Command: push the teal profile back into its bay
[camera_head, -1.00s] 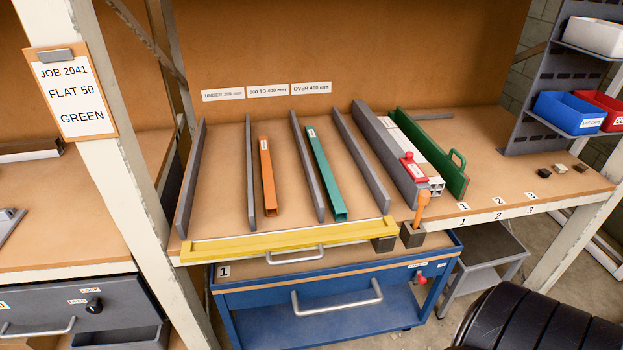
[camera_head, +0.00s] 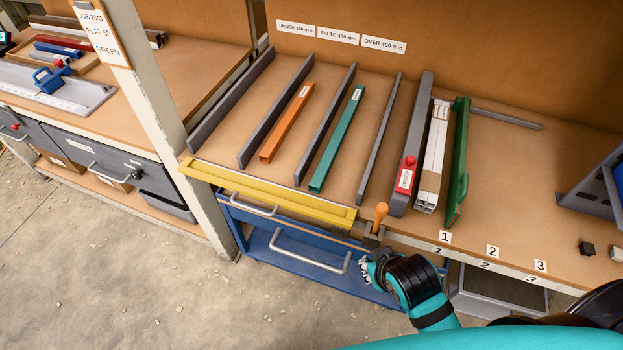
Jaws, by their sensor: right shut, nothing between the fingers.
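My right gripper (camera_head: 366,272) is shut and empty, low in front of the bench edge, below the orange-handled lever (camera_head: 380,215). It is well apart from the teal profile. My left gripper is not in view.
An orange profile (camera_head: 288,122) lies in the bay to the left. A blue cart (camera_head: 300,256) is under the bench edge. The right bench top is mostly clear.

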